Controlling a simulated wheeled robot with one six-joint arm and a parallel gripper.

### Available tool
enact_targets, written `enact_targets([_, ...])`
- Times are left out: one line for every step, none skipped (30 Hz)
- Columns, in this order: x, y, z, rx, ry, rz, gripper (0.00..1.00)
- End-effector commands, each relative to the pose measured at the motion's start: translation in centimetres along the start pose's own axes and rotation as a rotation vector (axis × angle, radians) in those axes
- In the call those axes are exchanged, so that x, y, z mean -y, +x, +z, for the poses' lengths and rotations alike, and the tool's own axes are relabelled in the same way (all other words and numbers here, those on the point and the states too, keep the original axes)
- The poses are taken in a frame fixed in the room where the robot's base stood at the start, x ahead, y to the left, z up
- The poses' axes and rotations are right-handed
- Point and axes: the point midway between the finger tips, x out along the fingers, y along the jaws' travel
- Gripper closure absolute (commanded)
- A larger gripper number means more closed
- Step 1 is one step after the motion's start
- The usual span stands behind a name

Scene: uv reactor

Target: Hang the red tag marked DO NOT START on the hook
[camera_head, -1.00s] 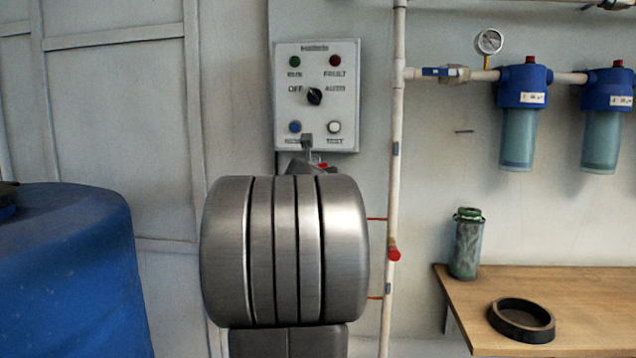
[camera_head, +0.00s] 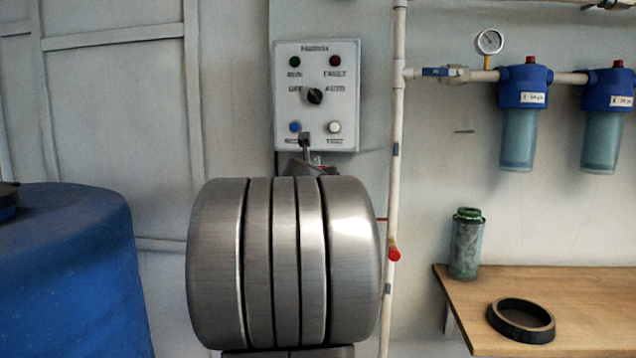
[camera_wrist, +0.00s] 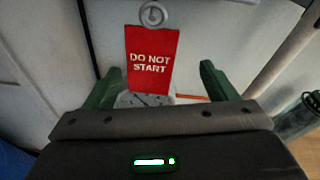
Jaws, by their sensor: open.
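The red tag (camera_wrist: 151,72) reads DO NOT START and shows upright in the wrist view. Its top edge is just below a pale round piece with a curl (camera_wrist: 153,14), which looks like the hook. I cannot tell how the tag is joined to it. My gripper (camera_wrist: 160,67) is open, with one green finger on each side of the tag and a gap to both. In the head view my arm hides most of the tag and the hook; only a thin bit of red shows below the control panel (camera_head: 317,110).
A vertical pipe (camera_head: 397,180) with a red-handled valve (camera_head: 394,252) runs close to the right of my arm. Blue filter housings (camera_head: 524,88) hang at upper right. A wooden bench (camera_head: 590,300) holds a green canister (camera_head: 466,245) and a dark ring (camera_head: 521,320). A blue tank (camera_head: 70,270) stands at left.

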Motion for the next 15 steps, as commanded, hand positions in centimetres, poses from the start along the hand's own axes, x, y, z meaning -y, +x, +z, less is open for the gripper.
enact_targets([0.0,-1.1,0.2,0.002,0.001,0.001,0.21])
enact_targets([0.0,-1.7,0.2,0.002,0.0,0.001,0.21])
enact_targets([0.0,-2.5,0.2,0.002,-0.001,0.0,0.21])
enact_targets([0.0,-3.0,0.2,0.002,-0.001,0.0,0.21])
enact_targets([0.0,-3.6,0.2,0.002,-0.001,0.0,0.21])
enact_targets([0.0,-4.4,0.3,0.002,0.0,0.001,0.21])
enact_targets([0.1,-5.0,0.3,0.002,0.001,0.001,0.21])
enact_targets([0.0,-5.6,0.3,0.002,0.001,0.001,0.21])
enact_targets([0.0,-6.3,0.2,0.002,0.0,0.001,0.21])
enact_targets([0.0,-6.9,0.3,0.002,0.0,0.001,0.21])
enact_targets([0.0,-7.4,0.3,0.002,-0.001,0.001,0.21])
enact_targets([0.0,-8.1,0.2,0.002,-0.001,0.001,0.21])
enact_targets([0.0,-8.5,0.2,0.002,-0.001,0.001,0.21])
enact_targets([0.1,-9.0,0.2,0.002,-0.001,0.0,0.21])
enact_targets([0.0,-9.5,0.2,0.002,-0.001,0.001,0.21])
